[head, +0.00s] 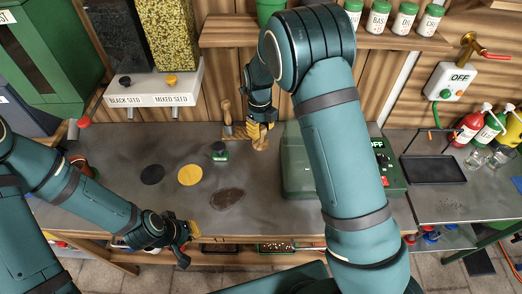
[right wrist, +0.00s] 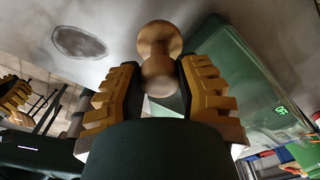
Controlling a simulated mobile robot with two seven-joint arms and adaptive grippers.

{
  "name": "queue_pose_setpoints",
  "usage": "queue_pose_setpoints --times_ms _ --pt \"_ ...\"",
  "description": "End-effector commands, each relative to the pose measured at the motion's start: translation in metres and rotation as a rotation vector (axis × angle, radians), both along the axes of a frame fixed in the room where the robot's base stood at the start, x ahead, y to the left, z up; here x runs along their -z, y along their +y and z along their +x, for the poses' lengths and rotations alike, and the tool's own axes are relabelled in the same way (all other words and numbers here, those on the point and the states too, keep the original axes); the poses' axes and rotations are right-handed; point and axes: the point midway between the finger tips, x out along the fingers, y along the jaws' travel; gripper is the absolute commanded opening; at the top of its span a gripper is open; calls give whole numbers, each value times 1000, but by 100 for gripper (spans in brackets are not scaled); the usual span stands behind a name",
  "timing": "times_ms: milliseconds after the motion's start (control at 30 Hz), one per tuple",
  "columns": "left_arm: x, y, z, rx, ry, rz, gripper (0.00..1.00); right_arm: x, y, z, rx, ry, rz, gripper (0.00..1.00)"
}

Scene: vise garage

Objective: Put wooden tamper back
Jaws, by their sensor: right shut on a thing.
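The wooden tamper (head: 261,144) shows just under my right gripper (head: 262,131) in the head view, near the back of the grey bench. In the right wrist view the tamper (right wrist: 158,42) is a pale wooden piece with a round end and a narrow neck. My right gripper's yellow-padded fingers (right wrist: 158,88) are shut on it, one on each side. My left gripper (head: 186,242) is open and empty at the bench's front edge. A wooden-handled tool (head: 227,114) stands at the back of the bench, left of my right gripper.
A green machine (head: 298,165) stands close to the right of the tamper. A small dark-green jar (head: 219,152), a black disc (head: 152,174), a yellow disc (head: 190,175) and a dark soil patch (head: 227,198) lie to the left. A seed dispenser (head: 155,93) hangs behind.

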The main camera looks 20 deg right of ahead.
Motion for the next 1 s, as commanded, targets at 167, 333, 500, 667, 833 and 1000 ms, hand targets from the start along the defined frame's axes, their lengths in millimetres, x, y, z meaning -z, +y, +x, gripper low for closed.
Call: queue_pose_setpoints --times_ms 167,333,500,667,833,1000 --pt "0 0 0 -1 0 0 0 28 -1 -1 1 5 -1 2" --pt "0 0 0 -1 0 0 0 54 -1 -1 1 4 0 2" --pt "-1 0 0 0 0 0 0 65 0 0 -1 1 0 2" --pt "-1 0 0 0 0 0 0 84 -1 -1 -1 3 -1 2" --pt "-2 0 0 0 0 0 0 100 0 0 0 1 0 2" --pt "-2 0 0 0 0 0 0 99 0 0 -1 0 0 2"
